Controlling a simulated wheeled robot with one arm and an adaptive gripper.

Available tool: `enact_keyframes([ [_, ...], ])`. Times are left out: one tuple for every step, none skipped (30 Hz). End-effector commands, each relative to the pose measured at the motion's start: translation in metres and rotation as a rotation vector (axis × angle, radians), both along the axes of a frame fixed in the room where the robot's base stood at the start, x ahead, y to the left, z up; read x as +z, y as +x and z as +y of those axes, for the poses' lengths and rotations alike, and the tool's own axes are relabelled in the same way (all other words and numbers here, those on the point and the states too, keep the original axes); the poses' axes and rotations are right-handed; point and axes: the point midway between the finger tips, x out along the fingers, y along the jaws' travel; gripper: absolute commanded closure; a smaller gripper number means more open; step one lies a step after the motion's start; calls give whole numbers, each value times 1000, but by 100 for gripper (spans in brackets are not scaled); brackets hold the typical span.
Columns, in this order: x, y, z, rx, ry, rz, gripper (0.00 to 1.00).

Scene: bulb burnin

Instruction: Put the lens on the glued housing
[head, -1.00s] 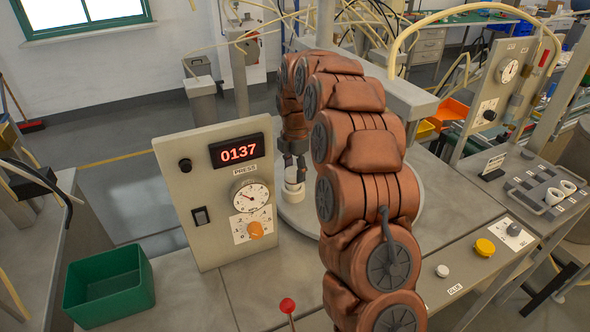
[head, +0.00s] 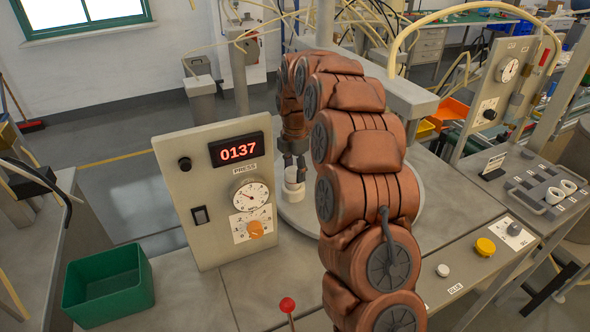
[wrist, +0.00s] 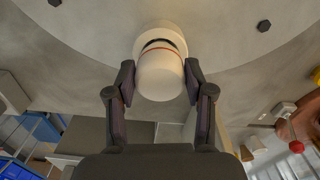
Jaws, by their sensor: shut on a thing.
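My gripper (wrist: 160,78) is shut on the white, dome-shaped lens (wrist: 159,82), with one finger on each side of it. The white housing (wrist: 160,29) shows just beyond the lens in the wrist view, on the round grey plate. A thin orange-red line and a dark crescent show between lens and housing; I cannot tell whether they touch. In the head view my gripper (head: 294,165) points down over the plate (head: 408,212), with the small white housing (head: 293,193) below it. My arm hides much of the plate there.
A press panel (head: 180,225) reading 0137 stands left of my gripper. A green bin (head: 110,287) is at the lower left. A red-knobbed lever (head: 287,305) stands in front. A grey tray (head: 546,187) with white parts and a yellow button (head: 485,247) are at the right.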

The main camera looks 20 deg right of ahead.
Motion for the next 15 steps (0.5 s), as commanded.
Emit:
enact_keyframes([
  [0,0,0,0,0,0,61],
  [0,0,0,0,0,0,61],
  [0,0,0,0,0,0,46],
  [0,0,0,0,0,0,43],
  [0,0,0,0,0,0,40],
  [0,0,0,0,0,0,36],
  [0,0,0,0,0,0,33],
  [0,0,0,0,0,0,30],
  [0,0,0,0,0,0,26],
  [0,0,0,0,0,0,22],
  [0,0,0,0,0,0,19],
  [0,0,0,0,0,0,18],
  [0,0,0,0,0,0,18],
  [0,0,0,0,0,0,18],
  [0,0,0,0,0,0,18],
])
